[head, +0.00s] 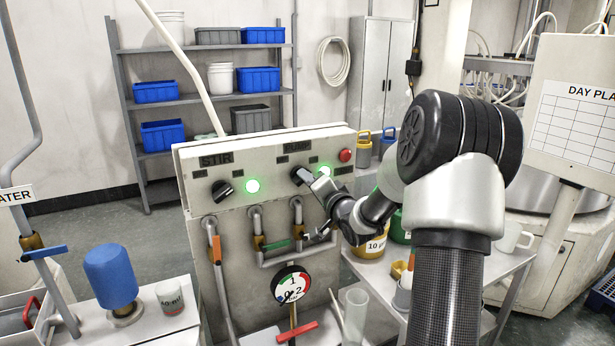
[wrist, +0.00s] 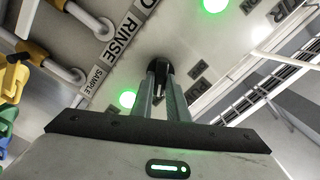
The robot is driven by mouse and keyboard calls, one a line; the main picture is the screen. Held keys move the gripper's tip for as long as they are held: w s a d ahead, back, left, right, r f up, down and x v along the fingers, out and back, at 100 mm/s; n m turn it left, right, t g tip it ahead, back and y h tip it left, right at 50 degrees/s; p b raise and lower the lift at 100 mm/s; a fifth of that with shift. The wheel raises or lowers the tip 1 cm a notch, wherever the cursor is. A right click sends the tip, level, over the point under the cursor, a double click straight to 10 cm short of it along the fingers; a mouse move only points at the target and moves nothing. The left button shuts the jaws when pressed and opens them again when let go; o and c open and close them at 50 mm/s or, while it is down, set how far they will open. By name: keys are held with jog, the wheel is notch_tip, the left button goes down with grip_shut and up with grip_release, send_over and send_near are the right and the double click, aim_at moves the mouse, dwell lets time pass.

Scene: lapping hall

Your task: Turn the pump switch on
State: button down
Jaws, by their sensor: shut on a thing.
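The pump switch is a black rotary knob (head: 297,177) on the right half of the cream control panel (head: 262,208). My gripper (head: 306,178) reaches it from the right and is shut on it. In the wrist view the two fingers of my gripper (wrist: 161,88) close around the dark knob (wrist: 156,66) at the panel face. The fingers hide most of the knob, so I cannot tell its pointer direction. A green lamp (head: 324,171) right of the knob glows; it also shows in the wrist view (wrist: 127,98).
The black STIR knob (head: 222,190) sits at the panel's left beside a lit green lamp (head: 252,186). A red button (head: 345,155) is at the right. Pipes with coloured valve handles and a gauge (head: 292,284) lie below. A side table with containers stands right.

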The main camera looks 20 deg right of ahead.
jog(key=shift+m, duration=0.3)
jog(key=c, duration=1.7)
grip_release()
jog(key=shift+s, duration=0.1)
jog(key=s, duration=1.1)
jog(key=s+b, duration=0.1)
jog(key=s, duration=0.5)
jog(key=shift+s+d, duration=0.1)
jog(key=shift+d, duration=0.2)
